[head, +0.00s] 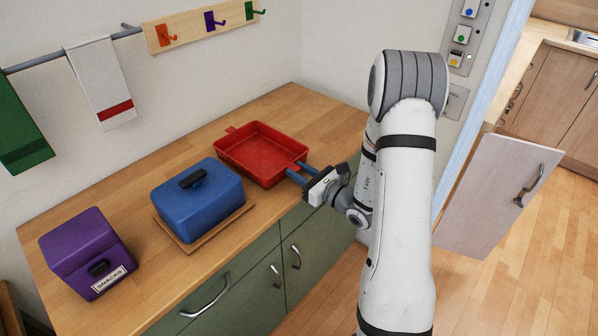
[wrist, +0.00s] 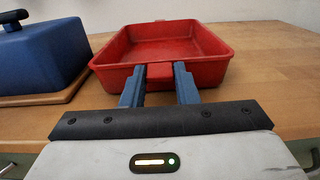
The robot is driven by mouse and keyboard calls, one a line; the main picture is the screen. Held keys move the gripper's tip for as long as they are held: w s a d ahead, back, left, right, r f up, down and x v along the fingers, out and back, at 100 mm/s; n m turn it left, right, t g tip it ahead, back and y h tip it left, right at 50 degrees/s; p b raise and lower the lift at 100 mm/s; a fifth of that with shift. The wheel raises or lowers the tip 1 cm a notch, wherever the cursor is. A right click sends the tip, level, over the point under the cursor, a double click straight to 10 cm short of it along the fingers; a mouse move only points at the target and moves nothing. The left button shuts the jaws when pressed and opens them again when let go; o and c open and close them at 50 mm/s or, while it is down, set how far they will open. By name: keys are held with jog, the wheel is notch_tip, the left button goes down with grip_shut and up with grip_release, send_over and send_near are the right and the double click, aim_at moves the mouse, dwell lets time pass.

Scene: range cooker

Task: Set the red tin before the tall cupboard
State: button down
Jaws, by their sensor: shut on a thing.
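The red tin (head: 262,152) is an open rectangular baking tin with a tab handle at each end. It rests on the wooden worktop near the back right corner. In the wrist view the red tin (wrist: 170,45) lies straight ahead and looks empty. My gripper (head: 297,172) reaches in from the right, over the worktop's front edge. In the wrist view my gripper (wrist: 159,76) has its blue fingers on either side of the tin's near tab, shut on it. No tall cupboard can be made out for certain.
A blue lidded box (head: 198,203) on a wooden board stands close left of the tin. A purple snacks box (head: 85,250) is farther left. Green cupboards (head: 235,290) are below the worktop. A pale door (head: 495,195) stands open at the right, with clear floor before it.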

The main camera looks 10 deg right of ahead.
jog(key=c, duration=1.1)
grip_release()
jog(key=shift+s, duration=0.1)
